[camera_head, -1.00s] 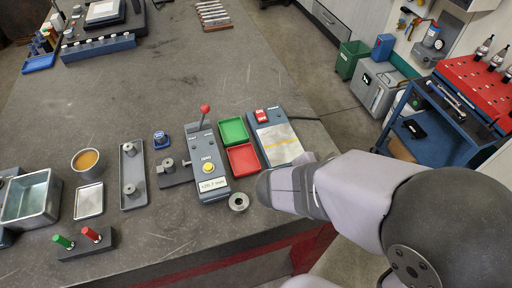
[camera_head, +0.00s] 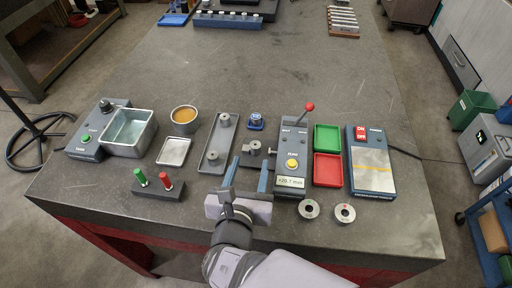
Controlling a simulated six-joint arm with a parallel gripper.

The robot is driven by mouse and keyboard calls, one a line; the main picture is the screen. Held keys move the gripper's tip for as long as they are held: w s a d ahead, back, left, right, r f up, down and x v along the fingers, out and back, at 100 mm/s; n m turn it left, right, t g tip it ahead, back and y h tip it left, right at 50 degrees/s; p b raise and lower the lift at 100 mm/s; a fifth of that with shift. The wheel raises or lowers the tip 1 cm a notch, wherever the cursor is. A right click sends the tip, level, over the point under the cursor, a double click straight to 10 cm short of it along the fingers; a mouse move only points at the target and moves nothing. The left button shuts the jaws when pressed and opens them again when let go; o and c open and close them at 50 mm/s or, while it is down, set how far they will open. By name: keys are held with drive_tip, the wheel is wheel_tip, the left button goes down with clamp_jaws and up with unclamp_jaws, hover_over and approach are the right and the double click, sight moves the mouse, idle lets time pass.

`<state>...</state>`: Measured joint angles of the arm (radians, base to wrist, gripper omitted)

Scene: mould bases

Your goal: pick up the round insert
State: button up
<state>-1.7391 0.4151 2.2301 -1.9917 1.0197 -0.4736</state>
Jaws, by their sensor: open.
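Several round grey metal pieces are in view, and I cannot tell for certain which is the round insert. A short round piece (camera_head: 255,147) stands on a small dark plate beside the grey device with the red-knobbed lever. Two more round pieces, a far one (camera_head: 225,121) and a near one (camera_head: 211,155), stand on a long grey tray (camera_head: 219,138). Two ring-shaped pieces, left (camera_head: 309,209) and right (camera_head: 345,213), lie near the front edge. My gripper (camera_head: 249,164) is open and empty, its fingers either side of the small plate's near part, which they partly hide.
The lever device (camera_head: 292,160) stands close right of my gripper. Green (camera_head: 327,138) and red (camera_head: 328,170) trays lie beyond it. A block with green and red pegs (camera_head: 158,190) is at left. An orange-filled cup (camera_head: 184,119) stands behind. The table's far middle is clear.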

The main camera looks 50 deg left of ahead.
sight(255, 145)
drive_tip(key=shift+x, duration=0.95)
drive_tip(key=shift+w+a+p, duration=0.25)
drive_tip(key=shift+w+p, duration=0.1)
drive_tip(key=shift+p, duration=0.25)
drive_tip(key=p+x, duration=0.1)
drive_tip(key=x, duration=0.2)
drive_tip(key=shift+w+a+f+p, duration=0.2)
drive_tip(key=shift+w+a+p, duration=0.2)
drive_tip(key=shift+a, duration=0.1)
clamp_jaws()
